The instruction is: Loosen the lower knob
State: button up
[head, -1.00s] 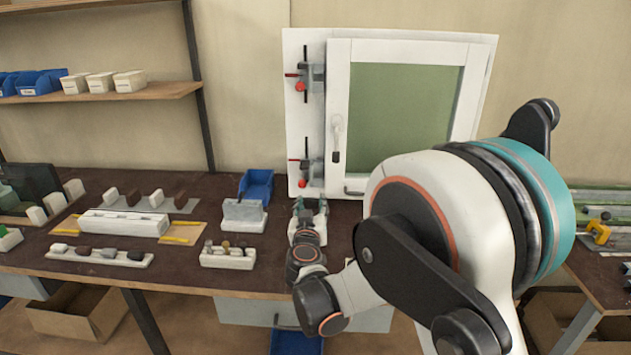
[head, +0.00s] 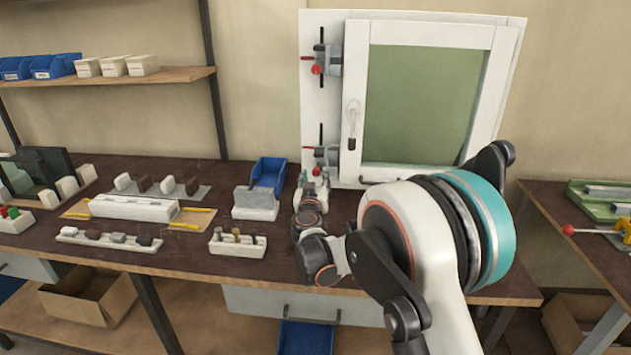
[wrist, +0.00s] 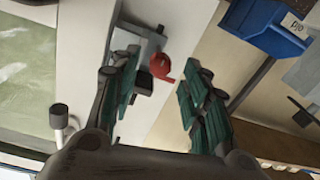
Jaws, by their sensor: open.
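The lower clamp (head: 331,155) is mounted on the white board at the left side of the window frame. Its round red lower knob (head: 316,171) shows just above my gripper (head: 313,184) in the head view. In the wrist view the red knob (wrist: 161,66) lies ahead, between the lines of the two teal fingers. My gripper (wrist: 160,100) is open and empty, with a clear gap between its fingers. Whether a fingertip touches the knob cannot be told. Part of the clamp is hidden behind the left finger in the wrist view.
The upper clamp (head: 328,60), with its own red knob, is above on the same board. A blue bin (head: 268,175), a grey-white block (head: 255,203) and a holder with several pegs (head: 238,244) stand left of my gripper. The window handle (head: 351,122) is to the right.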

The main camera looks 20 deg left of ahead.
jog(key=shift+x, duration=1)
grip_shut()
